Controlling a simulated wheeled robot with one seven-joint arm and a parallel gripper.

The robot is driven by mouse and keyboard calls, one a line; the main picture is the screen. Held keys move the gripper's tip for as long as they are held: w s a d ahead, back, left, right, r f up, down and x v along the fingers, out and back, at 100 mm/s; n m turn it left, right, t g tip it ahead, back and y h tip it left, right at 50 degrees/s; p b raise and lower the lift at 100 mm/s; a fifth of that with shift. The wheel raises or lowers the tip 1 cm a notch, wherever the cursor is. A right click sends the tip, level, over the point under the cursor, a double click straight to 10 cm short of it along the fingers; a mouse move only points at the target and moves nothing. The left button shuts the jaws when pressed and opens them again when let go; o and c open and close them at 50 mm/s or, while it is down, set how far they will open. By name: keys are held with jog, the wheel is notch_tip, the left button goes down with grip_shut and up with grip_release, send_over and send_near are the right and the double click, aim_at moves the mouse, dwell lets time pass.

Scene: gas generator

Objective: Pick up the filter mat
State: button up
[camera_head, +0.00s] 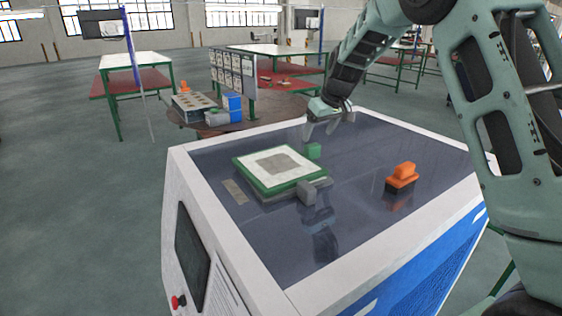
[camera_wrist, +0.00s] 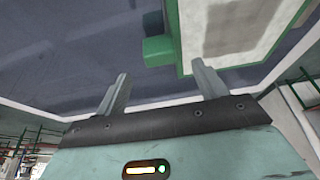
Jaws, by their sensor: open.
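The filter mat (camera_head: 273,164) is a flat square with a pale face, a grey centre and a green rim. It lies on a grey base on the dark top of the white cabinet. It also shows in the wrist view (camera_wrist: 239,28), at the upper right and cut off by the frame edge. A green block (camera_head: 313,151) sits at its back right corner, and a grey block (camera_head: 307,192) at its front right corner. My gripper (camera_head: 320,129) is open and empty, above the cabinet top behind and right of the mat. In the wrist view my gripper's fingers (camera_wrist: 163,88) are spread apart.
The white cabinet (camera_head: 177,190) has a raised pale rim around its dark top. An orange block (camera_head: 402,177) on a dark base stands right of the mat. Behind, a round table holds a blue box (camera_head: 232,107) and a grey tray. The dark top between mat and orange block is clear.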

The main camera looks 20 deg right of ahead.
aim_at(312, 145)
jog(key=shift+w+a+f+p, duration=0.1)
jog(key=shift+w+f+p, duration=0.15)
jog(key=shift+f+p, duration=0.3)
jog(key=shift+p+x, duration=1.1)
jog(key=shift+x, duration=0.95)
jog(key=c, duration=1)
jog(key=shift+r, duration=0.1)
jog(key=shift+c, duration=1.3)
jog(key=shift+r, duration=0.1)
